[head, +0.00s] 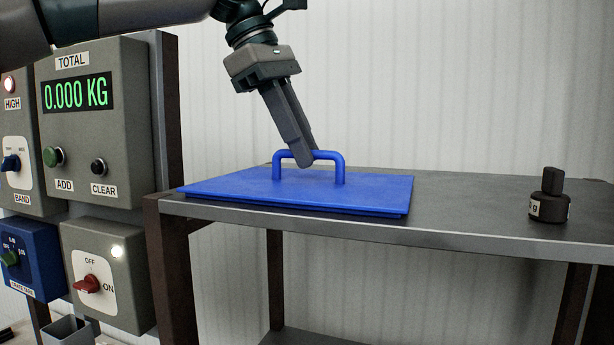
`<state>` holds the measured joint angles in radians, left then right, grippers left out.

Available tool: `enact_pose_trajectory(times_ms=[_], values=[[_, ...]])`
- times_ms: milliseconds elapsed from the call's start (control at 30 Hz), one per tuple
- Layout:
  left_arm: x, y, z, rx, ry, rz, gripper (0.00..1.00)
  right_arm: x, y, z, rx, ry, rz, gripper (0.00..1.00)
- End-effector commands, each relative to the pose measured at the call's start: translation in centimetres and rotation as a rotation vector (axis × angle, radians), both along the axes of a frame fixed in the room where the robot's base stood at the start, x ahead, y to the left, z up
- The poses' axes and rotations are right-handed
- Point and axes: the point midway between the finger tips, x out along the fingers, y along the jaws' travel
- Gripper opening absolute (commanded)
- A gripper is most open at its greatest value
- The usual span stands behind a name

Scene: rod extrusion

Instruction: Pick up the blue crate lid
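The blue crate lid (240,190) lies flat on the left part of a grey metal table. Its raised blue handle (339,168) stands up from the middle of the lid. My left gripper (307,158) points down from above, with its fingertips at the handle's top bar. One finger is in front of the bar and the other shows just behind it. I cannot tell whether the fingers press on the bar. My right gripper is not in view.
The grey table (480,205) is bare to the right of the lid, except for a dark weight (549,198) near its right end. A control panel (125,140) with a 0.000 KG display, buttons and knobs stands at the left, close to the table. A pale corrugated wall is behind.

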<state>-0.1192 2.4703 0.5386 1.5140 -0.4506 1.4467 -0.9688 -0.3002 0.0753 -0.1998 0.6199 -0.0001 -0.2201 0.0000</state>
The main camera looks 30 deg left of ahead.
Motion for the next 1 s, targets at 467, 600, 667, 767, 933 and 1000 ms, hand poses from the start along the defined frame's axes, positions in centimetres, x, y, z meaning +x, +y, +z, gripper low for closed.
enact_pose_trajectory(times_ms=[467,600,667,767,933,1000], values=[[0.5,-0.6,-1.7,0.001,-0.001,0.001,0.15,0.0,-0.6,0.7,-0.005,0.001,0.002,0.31],[0.5,-0.6,-1.7,0.000,-0.001,0.000,0.15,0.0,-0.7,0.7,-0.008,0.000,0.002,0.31],[0.5,-0.6,-1.7,0.000,-0.001,0.000,0.15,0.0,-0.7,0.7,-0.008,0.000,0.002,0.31],[0.5,-0.6,-1.7,0.000,0.000,0.000,0.01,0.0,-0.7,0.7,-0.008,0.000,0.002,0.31],[0.5,-0.6,-1.7,0.000,-0.001,0.000,0.00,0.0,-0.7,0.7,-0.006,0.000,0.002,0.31],[0.5,-0.6,-1.7,0.000,-0.001,0.000,0.00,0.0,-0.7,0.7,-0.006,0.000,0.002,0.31]])
